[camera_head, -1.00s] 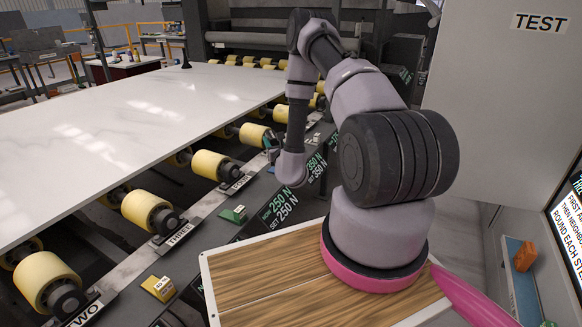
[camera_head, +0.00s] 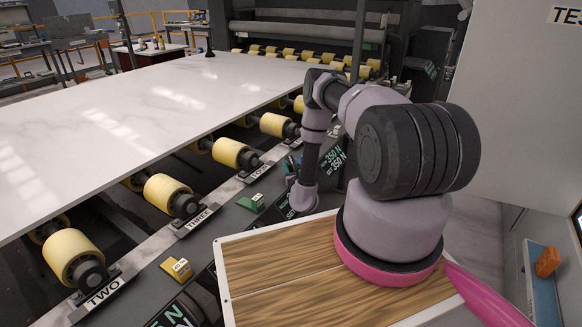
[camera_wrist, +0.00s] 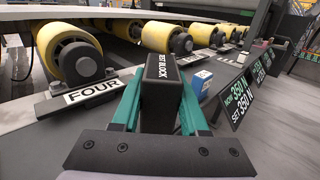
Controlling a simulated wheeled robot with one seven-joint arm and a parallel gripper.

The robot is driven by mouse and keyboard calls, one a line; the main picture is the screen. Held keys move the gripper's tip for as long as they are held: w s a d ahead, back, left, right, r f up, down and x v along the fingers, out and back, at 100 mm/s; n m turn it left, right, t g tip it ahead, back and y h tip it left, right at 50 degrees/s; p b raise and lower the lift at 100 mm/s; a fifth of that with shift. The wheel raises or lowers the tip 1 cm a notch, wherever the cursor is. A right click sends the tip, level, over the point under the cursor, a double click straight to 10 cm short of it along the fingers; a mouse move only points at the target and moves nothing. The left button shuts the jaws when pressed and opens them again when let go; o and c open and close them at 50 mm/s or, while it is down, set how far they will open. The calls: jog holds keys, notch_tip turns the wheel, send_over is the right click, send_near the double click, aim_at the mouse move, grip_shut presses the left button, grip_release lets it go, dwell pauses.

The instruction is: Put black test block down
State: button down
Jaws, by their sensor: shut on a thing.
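The black test block (camera_wrist: 162,98), with white lettering reading "TEST BLOCK", stands between the teal fingers of my gripper (camera_wrist: 158,84) in the wrist view. The fingers are shut on its two sides. In the head view my gripper (camera_head: 291,165) is small and partly hidden by my wrist, above the dark rail beside the rollers; I cannot make out the block there. In the wrist view the block is close to the rail, right of the "FOUR" plate (camera_wrist: 92,91). I cannot tell whether its base touches anything.
Yellow rollers (camera_head: 234,152) line the rail under the pale stone slab (camera_head: 120,110). A green wedge (camera_head: 252,203) and a yellow wedge (camera_head: 177,268) sit on the rail. A blue block (camera_wrist: 203,80) is just right of the test block. Force displays (camera_wrist: 238,98) stand further right.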

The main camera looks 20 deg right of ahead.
jog(key=shift+f, duration=0.35)
jog(key=shift+c, duration=2.1)
grip_release()
